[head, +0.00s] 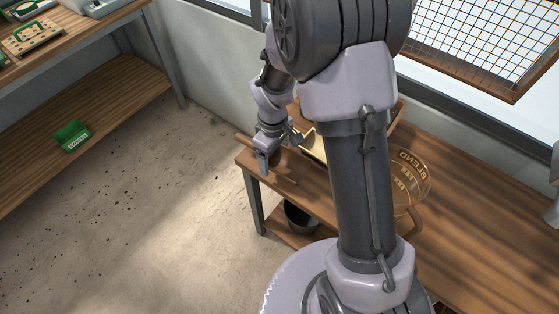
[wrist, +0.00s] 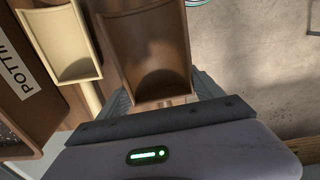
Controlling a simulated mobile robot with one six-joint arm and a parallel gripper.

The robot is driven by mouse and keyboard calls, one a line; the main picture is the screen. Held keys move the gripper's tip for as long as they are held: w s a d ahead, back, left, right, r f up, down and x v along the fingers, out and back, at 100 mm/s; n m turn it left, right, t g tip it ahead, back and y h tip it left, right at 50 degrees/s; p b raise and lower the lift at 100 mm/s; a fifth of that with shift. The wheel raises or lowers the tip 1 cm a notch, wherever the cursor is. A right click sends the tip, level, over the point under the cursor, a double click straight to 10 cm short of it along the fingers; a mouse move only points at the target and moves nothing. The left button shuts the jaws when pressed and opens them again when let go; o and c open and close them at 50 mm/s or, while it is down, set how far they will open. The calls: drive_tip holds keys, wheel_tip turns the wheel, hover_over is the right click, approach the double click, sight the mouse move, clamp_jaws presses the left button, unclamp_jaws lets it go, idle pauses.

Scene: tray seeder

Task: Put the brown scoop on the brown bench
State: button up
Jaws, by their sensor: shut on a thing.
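The brown scoop (wrist: 145,52) fills the middle of the wrist view, its open bowl facing the camera. My gripper (wrist: 163,98) is shut on its near end, one finger on each side. In the head view, my gripper (head: 273,158) is at the left end of the brown bench (head: 480,235), and the scoop is small and partly hidden there. I cannot tell whether the scoop touches the bench top. A cream scoop (wrist: 62,40) lies just left of the brown one in the wrist view; part of it shows in the head view (head: 314,146).
A brown bin with a "POTTI" label (wrist: 22,95) stands left in the wrist view. A clear round vessel (head: 410,180) stands on the bench behind my arm. A dark pot (head: 299,217) is on the shelf below. Another bench (head: 105,95) with a green bin (head: 71,136) stands left, across open floor.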

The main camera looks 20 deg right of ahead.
sight(278, 159)
drive_tip(key=shift+w+d, duration=0.25)
drive_tip(key=shift+d, duration=0.15)
drive_tip(key=f+b, duration=0.2)
drive_tip(key=f, duration=0.1)
drive_tip(key=shift+w+d+f, duration=0.15)
drive_tip(key=shift+d+f, duration=0.05)
drive_tip(key=shift+d, duration=0.15)
drive_tip(key=shift+w+f, duration=0.1)
drive_tip(key=shift+f, duration=0.2)
drive_tip(key=shift+r, duration=0.2)
drive_tip(key=shift+f, duration=0.1)
drive_tip(key=o, duration=1.5)
drive_tip(key=shift+o, duration=0.2)
